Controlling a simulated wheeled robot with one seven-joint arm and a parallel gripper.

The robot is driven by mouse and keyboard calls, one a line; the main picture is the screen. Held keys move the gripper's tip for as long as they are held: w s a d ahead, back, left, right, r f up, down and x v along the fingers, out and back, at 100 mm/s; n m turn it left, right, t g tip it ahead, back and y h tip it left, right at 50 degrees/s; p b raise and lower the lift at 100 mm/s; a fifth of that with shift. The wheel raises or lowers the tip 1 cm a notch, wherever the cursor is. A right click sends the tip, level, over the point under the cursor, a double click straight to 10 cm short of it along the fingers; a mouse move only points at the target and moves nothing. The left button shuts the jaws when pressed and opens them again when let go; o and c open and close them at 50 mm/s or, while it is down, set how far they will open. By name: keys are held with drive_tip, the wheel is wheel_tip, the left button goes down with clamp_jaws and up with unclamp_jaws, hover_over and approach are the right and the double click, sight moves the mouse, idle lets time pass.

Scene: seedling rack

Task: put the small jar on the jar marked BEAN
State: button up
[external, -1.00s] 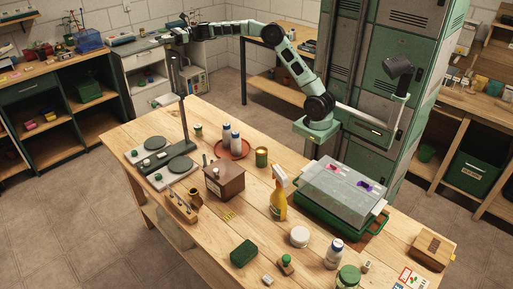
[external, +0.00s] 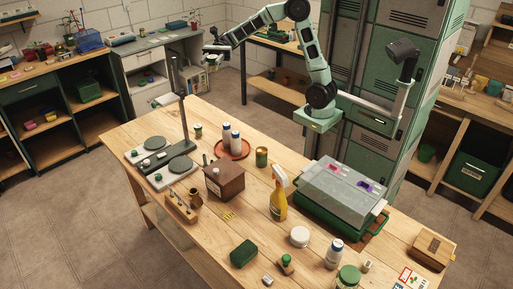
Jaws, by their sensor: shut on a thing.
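My gripper (external: 212,47) is at the end of my outstretched arm, at the back left, in the air beyond the far end of the wooden table. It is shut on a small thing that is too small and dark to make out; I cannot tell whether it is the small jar. I can read no BEAN mark. Several jars stand on the table: a white round jar (external: 300,237), a green-lidded jar (external: 348,279) at the front edge and a small green-topped one (external: 287,263). My gripper is far from all of these.
The wooden table (external: 150,127) also bears a scale (external: 160,168), a brown box (external: 225,180), a yellow spray bottle (external: 278,203), a red plate with white bottles (external: 232,148) and a lidded green tray (external: 342,188). A grey counter (external: 150,45) stands behind my gripper.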

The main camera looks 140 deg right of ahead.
sight(262, 152)
drive_tip(key=s+a+n+g+y+p, duration=0.1)
drive_tip(key=s+a, duration=0.2)
drive_tip(key=a, duration=0.3)
drive_tip(key=s+a+n+g+y+p, duration=0.1)
drive_tip(key=s+a+g+y, duration=0.1)
drive_tip(key=a, duration=0.4)
drive_tip(key=s+a+r+n+g+y+p, duration=0.1)
drive_tip(key=s+a+n, duration=0.1)
drive_tip(key=s+a, duration=0.2)
drive_tip(key=shift+s+a+g+y, duration=0.15)
drive_tip(key=shift+s+a+g, duration=0.05)
drive_tip(key=shift+a, duration=0.4)
drive_tip(key=shift+s+a+g+y, duration=0.15)
drive_tip(key=shift+s+a+g, duration=0.05)
drive_tip(key=shift+a, duration=0.35)
wheel_tip(262, 152, down, 36)
drive_tip(key=shift+w+d+r, duration=0.1)
drive_tip(key=o, duration=1.1)
drive_tip(key=shift+f, duration=0.2)
drive_tip(key=shift+r, duration=0.2)
drive_tip(key=b+v, duration=0.2)
drive_tip(key=v, duration=1)
